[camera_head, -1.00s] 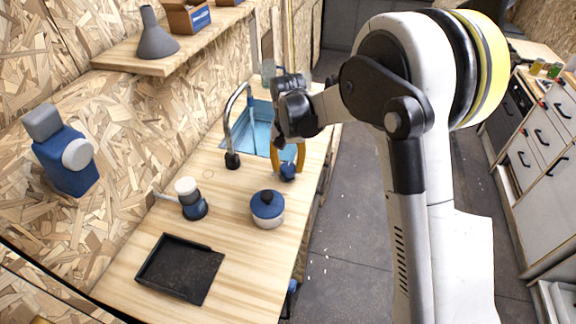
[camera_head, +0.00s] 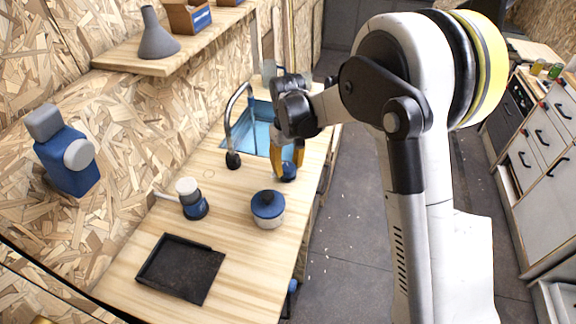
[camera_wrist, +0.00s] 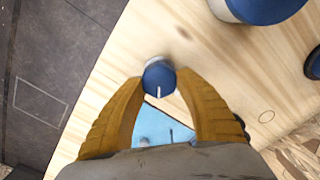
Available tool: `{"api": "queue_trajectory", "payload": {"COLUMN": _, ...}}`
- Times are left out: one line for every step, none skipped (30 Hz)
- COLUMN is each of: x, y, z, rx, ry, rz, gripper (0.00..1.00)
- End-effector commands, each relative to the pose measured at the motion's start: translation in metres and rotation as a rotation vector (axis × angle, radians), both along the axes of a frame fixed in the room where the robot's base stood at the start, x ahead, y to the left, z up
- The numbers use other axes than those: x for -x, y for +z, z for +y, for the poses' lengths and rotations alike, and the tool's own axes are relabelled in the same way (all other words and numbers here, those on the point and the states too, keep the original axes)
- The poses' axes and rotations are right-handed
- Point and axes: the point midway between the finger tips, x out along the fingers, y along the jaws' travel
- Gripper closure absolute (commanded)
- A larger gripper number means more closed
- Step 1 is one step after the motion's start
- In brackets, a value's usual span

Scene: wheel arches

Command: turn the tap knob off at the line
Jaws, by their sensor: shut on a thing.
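The tap knob (camera_head: 289,172) is a small round blue knob on the wooden counter (camera_head: 228,240), in front of the sink. In the wrist view the knob (camera_wrist: 158,78) shows a short white mark pointing down the picture, toward the sink. My gripper (camera_head: 287,168) reaches down over it, and its yellow fingers (camera_wrist: 160,82) are shut on the knob from both sides. I cannot make out a separate line on the counter beside the knob.
A blue-lidded pot (camera_head: 267,210) stands close in front of the knob. A blue and white grinder-like object (camera_head: 191,200) and a black tray (camera_head: 180,268) are further left and nearer. A blue wall box (camera_head: 68,165) and a shelf (camera_head: 130,58) are on the left wall.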

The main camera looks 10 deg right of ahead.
Motion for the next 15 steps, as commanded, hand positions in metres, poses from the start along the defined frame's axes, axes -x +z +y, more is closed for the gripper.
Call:
{"api": "queue_trajectory", "payload": {"x": 0.0006, "y": -0.0006, "z": 0.0001, "rx": 0.0, "ry": 0.026, "rz": 0.001, "gripper": 0.9}}
{"api": "queue_trajectory", "payload": {"x": 0.0006, "y": -0.0006, "z": 0.0001, "rx": 0.0, "ry": 0.043, "rz": 0.001, "gripper": 0.9}}
{"api": "queue_trajectory", "payload": {"x": 0.0006, "y": -0.0006, "z": 0.0001, "rx": 0.0, "ry": 0.064, "rz": 0.001, "gripper": 0.9}}
{"api": "queue_trajectory", "payload": {"x": 0.0007, "y": -0.0006, "z": 0.0002, "rx": 0.0, "ry": 0.078, "rz": 0.001, "gripper": 0.9}}
{"api": "queue_trajectory", "payload": {"x": 0.0007, "y": -0.0006, "z": 0.0003, "rx": 0.0, "ry": 0.092, "rz": 0.001, "gripper": 0.9}}
{"api": "queue_trajectory", "payload": {"x": 0.0007, "y": -0.0006, "z": 0.0003, "rx": 0.0, "ry": 0.107, "rz": 0.001, "gripper": 0.9}}
{"api": "queue_trajectory", "payload": {"x": 0.0008, "y": -0.0006, "z": 0.0004, "rx": 0.0, "ry": 0.118, "rz": 0.001, "gripper": 0.9}}
{"api": "queue_trajectory", "payload": {"x": 0.0008, "y": -0.0006, "z": 0.0004, "rx": 0.0, "ry": 0.128, "rz": 0.001, "gripper": 0.9}}
{"api": "queue_trajectory", "payload": {"x": 0.0009, "y": -0.0007, "z": 0.0005, "rx": 0.0, "ry": 0.138, "rz": 0.001, "gripper": 0.9}}
{"api": "queue_trajectory", "payload": {"x": 0.0009, "y": -0.0007, "z": 0.0005, "rx": 0.0, "ry": 0.146, "rz": 0.001, "gripper": 0.9}}
{"api": "queue_trajectory", "payload": {"x": 0.0009, "y": -0.0007, "z": 0.0005, "rx": 0.001, "ry": 0.153, "rz": 0.001, "gripper": 0.9}}
{"api": "queue_trajectory", "payload": {"x": 0.0009, "y": -0.0007, "z": 0.0005, "rx": 0.001, "ry": 0.159, "rz": 0.001, "gripper": 0.9}}
{"api": "queue_trajectory", "payload": {"x": 0.0009, "y": -0.0007, "z": 0.0006, "rx": 0.001, "ry": 0.163, "rz": 0.001, "gripper": 0.9}}
{"api": "queue_trajectory", "payload": {"x": 0.0009, "y": -0.0007, "z": 0.0006, "rx": 0.001, "ry": 0.166, "rz": 0.001, "gripper": 0.9}}
{"api": "queue_trajectory", "payload": {"x": 0.0009, "y": -0.0007, "z": 0.0006, "rx": 0.001, "ry": 0.169, "rz": 0.001, "gripper": 0.9}}
